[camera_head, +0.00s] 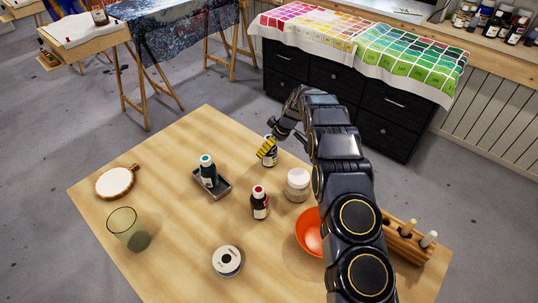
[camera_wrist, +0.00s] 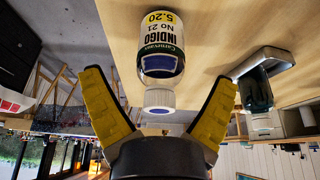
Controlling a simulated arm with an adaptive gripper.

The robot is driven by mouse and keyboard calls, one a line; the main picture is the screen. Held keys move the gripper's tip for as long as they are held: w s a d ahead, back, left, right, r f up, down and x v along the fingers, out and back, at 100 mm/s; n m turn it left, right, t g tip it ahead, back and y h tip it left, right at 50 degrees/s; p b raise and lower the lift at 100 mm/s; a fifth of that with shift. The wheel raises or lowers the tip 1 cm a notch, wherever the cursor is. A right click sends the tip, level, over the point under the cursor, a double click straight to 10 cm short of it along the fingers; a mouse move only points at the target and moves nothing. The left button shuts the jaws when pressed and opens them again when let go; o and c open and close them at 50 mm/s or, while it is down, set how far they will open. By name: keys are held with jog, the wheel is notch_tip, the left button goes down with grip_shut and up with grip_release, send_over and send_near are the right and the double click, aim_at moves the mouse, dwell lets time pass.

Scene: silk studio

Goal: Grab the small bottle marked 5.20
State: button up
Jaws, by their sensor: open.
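The small bottle marked 5.20 (camera_wrist: 160,45) shows upside down in the wrist view, with a white cap, blue contents and a label reading INDIGO No 21. In the head view the bottle (camera_head: 270,159) stands upright near the table's far edge, partly hidden by my gripper (camera_head: 267,149). In the wrist view my gripper (camera_wrist: 158,82) is open, with one yellow-padded finger on each side of the cap. The bottle is centred between the fingers, with visible gaps. I cannot tell how far ahead of the fingertips it is.
Nearby stand a teal-capped bottle (camera_head: 208,171) in a small grey tray (camera_head: 222,190), a red-capped bottle (camera_head: 260,204) and a white-lidded jar (camera_head: 298,185). An orange bowl (camera_head: 309,234) and a wooden rack (camera_head: 407,242) are right. A glass (camera_head: 125,228) and spool (camera_head: 227,261) are nearer.

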jog(key=x, duration=0.3)
jog(key=shift+a+r, duration=0.1)
jog(key=c, duration=1.2)
jog(key=shift+r, duration=0.2)
